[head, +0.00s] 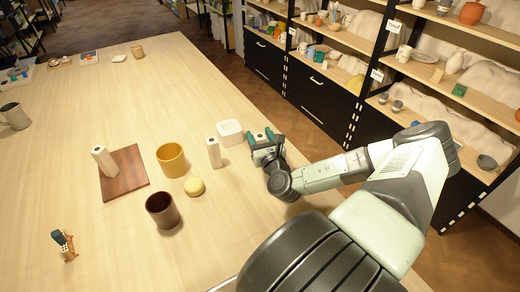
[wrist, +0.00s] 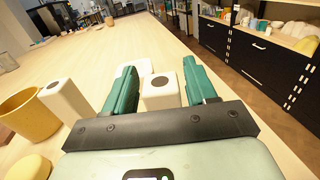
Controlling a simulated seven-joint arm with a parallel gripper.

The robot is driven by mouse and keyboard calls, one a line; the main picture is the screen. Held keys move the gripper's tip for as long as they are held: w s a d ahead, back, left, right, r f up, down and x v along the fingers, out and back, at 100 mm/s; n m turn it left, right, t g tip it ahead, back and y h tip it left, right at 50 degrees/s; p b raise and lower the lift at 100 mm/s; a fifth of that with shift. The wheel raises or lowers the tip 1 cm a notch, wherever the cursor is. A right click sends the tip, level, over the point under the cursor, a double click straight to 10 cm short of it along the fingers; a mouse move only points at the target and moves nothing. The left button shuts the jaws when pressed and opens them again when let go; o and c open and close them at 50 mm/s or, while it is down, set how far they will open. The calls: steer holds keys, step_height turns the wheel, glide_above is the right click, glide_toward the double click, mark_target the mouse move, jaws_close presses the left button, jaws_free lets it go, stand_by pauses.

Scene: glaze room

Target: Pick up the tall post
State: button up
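Several pale posts with a dark round hole on top are in view. One post (head: 213,153) stands upright on the table left of my gripper (head: 263,138); it also shows left of the fingers in the wrist view (wrist: 64,100). Another post (head: 104,161) stands on a reddish-brown board (head: 128,181). In the wrist view, a third pale block (wrist: 160,92) with a hole on top shows between my two green fingers, with gaps on both sides. My gripper hides most of it in the head view, so I cannot judge its height. My gripper is open.
A white square dish (head: 229,132) sits just beyond the near post. A yellow pot (head: 171,160), a round yellow sponge-like thing (head: 194,186) and a dark brown cup (head: 163,210) stand to the left. Shelves line the right. The far middle of the table is clear.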

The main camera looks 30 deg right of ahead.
jaws_close()
